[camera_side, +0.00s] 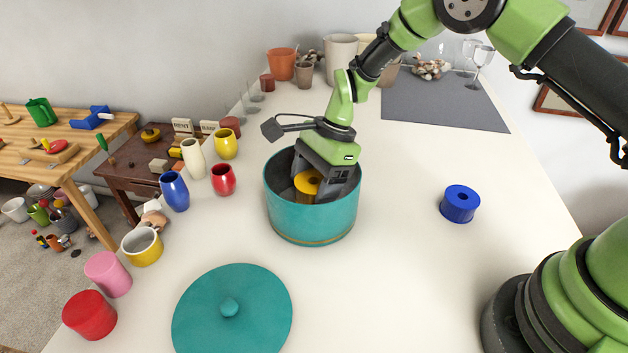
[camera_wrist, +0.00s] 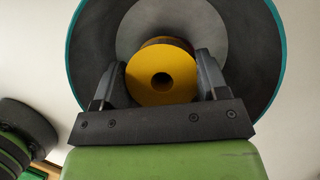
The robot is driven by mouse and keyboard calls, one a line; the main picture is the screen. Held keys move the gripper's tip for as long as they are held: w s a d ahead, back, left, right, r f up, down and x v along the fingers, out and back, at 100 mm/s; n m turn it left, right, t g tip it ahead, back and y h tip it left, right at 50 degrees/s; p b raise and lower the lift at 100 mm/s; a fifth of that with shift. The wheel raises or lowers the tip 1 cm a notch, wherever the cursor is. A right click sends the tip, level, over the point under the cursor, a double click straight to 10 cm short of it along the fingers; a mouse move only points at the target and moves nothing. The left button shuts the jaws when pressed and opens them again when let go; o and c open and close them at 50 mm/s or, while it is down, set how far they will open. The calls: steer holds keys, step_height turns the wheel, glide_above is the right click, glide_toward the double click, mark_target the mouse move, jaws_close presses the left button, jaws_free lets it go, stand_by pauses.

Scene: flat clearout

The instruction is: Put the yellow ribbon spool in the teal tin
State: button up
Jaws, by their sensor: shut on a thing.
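The teal tin (camera_side: 311,222) stands open on the white table in the side view; its rim (camera_wrist: 277,30) shows in the wrist view. The yellow ribbon spool (camera_side: 308,183) is inside the tin's mouth, below the rim line. My gripper (camera_side: 322,186) reaches down into the tin and is shut on the spool. In the wrist view the spool (camera_wrist: 162,76) sits between both fingers, its round end with a dark hole facing the camera. Whether the spool touches the tin's floor is hidden. The teal lid (camera_side: 232,312) lies flat on the table in front.
Several cups and vases, including a red one (camera_side: 223,179), line the table's left edge. Pots and glasses stand at the back near a grey mat (camera_side: 440,100). The table right of the lid is clear.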

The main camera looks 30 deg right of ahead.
steer(key=o, duration=0.9)
steer(key=shift+f, duration=0.1)
steer(key=shift+o, duration=0.2)
steer(key=s+d+r+n+t, duration=0.1)
steer(key=s+d+r, duration=0.15)
steer(key=r, duration=0.65)
steer(key=s+d+r+n, duration=0.1)
steer(key=d+r+n, duration=0.15)
steer(key=r, duration=0.65)
steer(key=s+d+r+n+t, duration=0.1)
steer(key=s+r+n+t, duration=0.1)
steer(key=s, duration=0.4)
steer(key=s+d+r+n+t+h, duration=0.1)
steer(key=s+d+r+n+t, duration=0.1)
steer(key=s+n, duration=0.3)
steer(key=s+d+r+n+t+h, duration=0.1)
steer(key=s+r+n+t, duration=0.1)
steer(key=s, duration=0.7)
steer(key=shift+d+r+n, duration=0.3)
steer(key=shift+r+n, duration=0.45)
steer(key=shift+r, duration=0.05)
